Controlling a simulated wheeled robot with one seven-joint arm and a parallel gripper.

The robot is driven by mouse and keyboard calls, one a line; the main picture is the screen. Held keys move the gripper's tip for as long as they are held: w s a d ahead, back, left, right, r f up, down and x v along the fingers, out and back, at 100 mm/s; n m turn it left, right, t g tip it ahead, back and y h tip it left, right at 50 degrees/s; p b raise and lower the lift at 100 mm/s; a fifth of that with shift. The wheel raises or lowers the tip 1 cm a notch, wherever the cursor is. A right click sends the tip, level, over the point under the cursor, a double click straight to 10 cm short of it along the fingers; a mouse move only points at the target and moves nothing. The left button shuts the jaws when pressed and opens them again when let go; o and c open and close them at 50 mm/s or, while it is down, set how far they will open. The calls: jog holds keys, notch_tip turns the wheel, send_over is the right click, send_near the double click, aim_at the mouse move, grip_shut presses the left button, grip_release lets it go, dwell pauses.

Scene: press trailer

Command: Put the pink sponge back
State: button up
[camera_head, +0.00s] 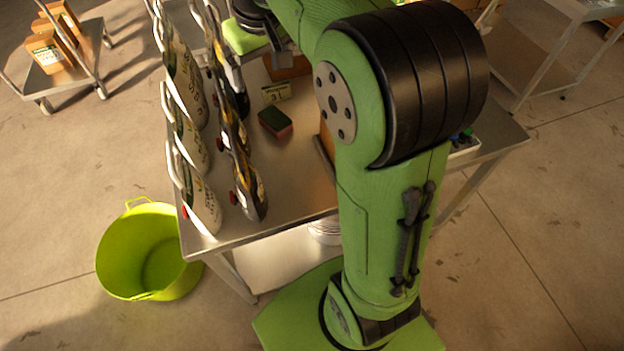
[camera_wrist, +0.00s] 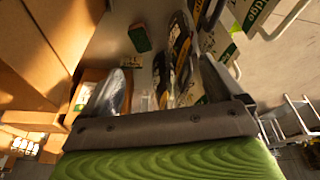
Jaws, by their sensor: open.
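The sponge (camera_head: 275,122) lies on the metal table (camera_head: 300,185), to the right of a row of dark bottles. It has a dark green top and a pinkish-red side. It also shows in the wrist view (camera_wrist: 139,38), near the top, beyond my fingers and apart from them. My gripper (camera_wrist: 160,80) is open, with nothing visible between its fingers. In the head view my gripper (camera_head: 281,60) is at the far end of the table, beyond the sponge and partly hidden by my arm.
A small sign (camera_head: 276,92) is just behind the sponge. Cardboard boxes (camera_wrist: 35,55) crowd the wrist view's left. A lime bucket (camera_head: 150,250) stands on the floor. Bare tabletop lies in front of the sponge.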

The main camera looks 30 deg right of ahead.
jog(key=s+a+f+t, duration=0.1)
jog(key=s+f, duration=0.1)
jog(key=s, duration=0.9)
jog(key=s+a+f+m+t, duration=0.1)
jog(key=s+a+f, duration=0.1)
jog(key=s, duration=1)
jog(key=shift+a+f, duration=0.25)
jog(key=shift+f, duration=0.35)
jog(key=shift+s+d, duration=0.1)
jog(key=shift+s, duration=0.05)
